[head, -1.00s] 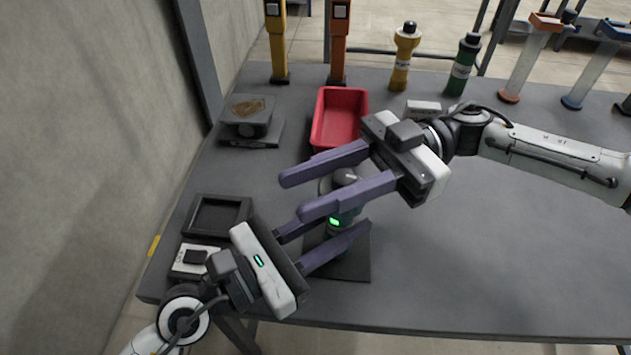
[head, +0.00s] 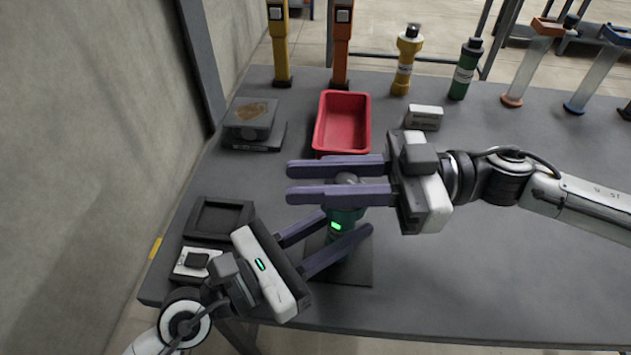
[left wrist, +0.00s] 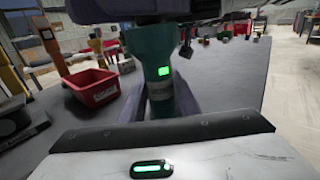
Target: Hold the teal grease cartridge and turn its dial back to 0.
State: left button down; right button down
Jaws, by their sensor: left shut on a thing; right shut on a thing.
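The teal grease cartridge (head: 345,216) stands upright on a dark square base plate (head: 358,270) near the front of the table. A small green display glows on its side, also visible in the left wrist view (left wrist: 158,52). My left gripper (head: 346,221) is shut around the cartridge body from the front left. My right gripper (head: 289,183) is shut across the grey dial (head: 346,178) on top, its purple fingers lying level and reaching past it to the left. The fingers hide much of the dial, and I cannot read its setting.
A red bin (head: 342,122) stands just behind the cartridge. A black tray (head: 218,217) and a small white device (head: 196,263) lie at left, near my left arm. A white labelled box (head: 424,117) and a green bottle (head: 465,70) stand behind.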

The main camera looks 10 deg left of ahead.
aim_at(343, 175)
pick_arm(q)
jog(key=shift+s+d, duration=0.1)
pick_arm(e)
jog(key=shift+w+d+r+m+t+h, duration=0.1)
jog(key=shift+w+d+m+t+h, duration=0.4)
jog(key=shift+m+t+h, duration=1.6)
jog(key=shift+w+d+f+m+t+h, duration=0.1)
jog(key=shift+w+m+t+h, duration=0.7)
jog(key=shift+m+t, duration=2.5)
jog(key=shift+w+d+r+m+t+h, duration=0.1)
jog(key=shift+w+d+m+t+h, duration=0.35)
jog(key=shift+m+t+h, duration=2.2)
jog(key=shift+w+a+n+t+y, duration=0.1)
jog(key=shift+w+n+t+y, duration=0.1)
jog(key=shift+n+t+y, duration=0.95)
jog(key=c, duration=1.5)
grip_release()
notch_tip(343, 175, up, 10)
jog(key=shift+f, duration=0.1)
